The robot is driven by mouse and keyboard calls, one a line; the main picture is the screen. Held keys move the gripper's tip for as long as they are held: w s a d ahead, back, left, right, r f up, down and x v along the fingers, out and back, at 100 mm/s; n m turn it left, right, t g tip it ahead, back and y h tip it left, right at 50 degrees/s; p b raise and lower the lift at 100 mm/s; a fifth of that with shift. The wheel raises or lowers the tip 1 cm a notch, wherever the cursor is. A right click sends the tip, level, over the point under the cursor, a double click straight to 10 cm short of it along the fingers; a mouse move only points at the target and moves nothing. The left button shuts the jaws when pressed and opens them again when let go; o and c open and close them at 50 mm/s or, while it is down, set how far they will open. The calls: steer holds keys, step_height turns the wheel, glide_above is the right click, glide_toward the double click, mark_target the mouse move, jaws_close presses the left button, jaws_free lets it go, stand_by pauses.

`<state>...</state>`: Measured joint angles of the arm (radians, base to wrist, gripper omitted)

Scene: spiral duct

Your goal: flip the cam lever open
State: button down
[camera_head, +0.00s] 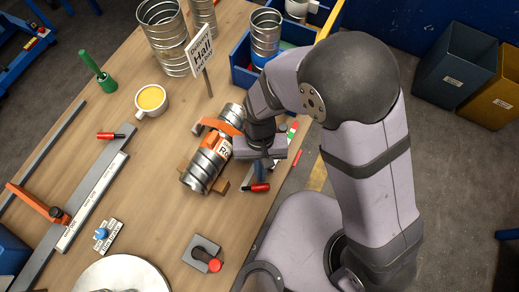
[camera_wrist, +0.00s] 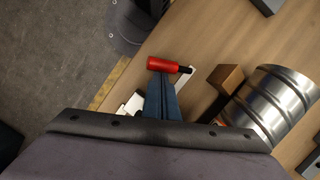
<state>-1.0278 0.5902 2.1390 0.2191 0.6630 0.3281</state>
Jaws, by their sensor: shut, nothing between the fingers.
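The cam lever has a red grip (camera_head: 257,187) on a dark stem and lies low beside the spiral duct (camera_head: 205,168), at its right side. In the wrist view the red grip (camera_wrist: 162,64) is just beyond my fingertips, with its stem pointing right to a pale metal strip (camera_wrist: 190,78). My gripper (camera_head: 262,178) has its blue fingers together and empty; they also show in the wrist view (camera_wrist: 161,78), close to the grip. I cannot tell whether they touch it. The silver duct, with an orange label, rests on wooden blocks (camera_wrist: 228,78). My wrist hides part of the lever's base.
A "Hall" sign (camera_head: 200,52) stands behind the duct, near a yellow-filled cup (camera_head: 150,100). A blue bin (camera_head: 241,62) holding a duct piece is at the back. The table's right edge is close to the lever.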

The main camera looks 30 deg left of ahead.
mark_target(263, 190)
steer(key=shift+s+d+r+m+y+p, duration=0.1)
steer(key=shift+s+d+m+y+p, duration=0.35)
steer(key=shift+m, duration=0.75)
steer(key=shift+s+d+m+p, duration=0.3)
steer(key=shift+s+d+m, duration=0.25)
steer(key=shift+m, duration=0.55)
steer(key=shift+s+d, duration=0.2)
steer(key=shift+s, duration=0.5)
steer(key=p+v, duration=0.9)
steer(key=p, duration=0.1)
steer(key=shift+w+d+r, duration=0.25)
steer(key=shift+d+r, duration=0.1)
steer(key=shift+d, duration=0.1)
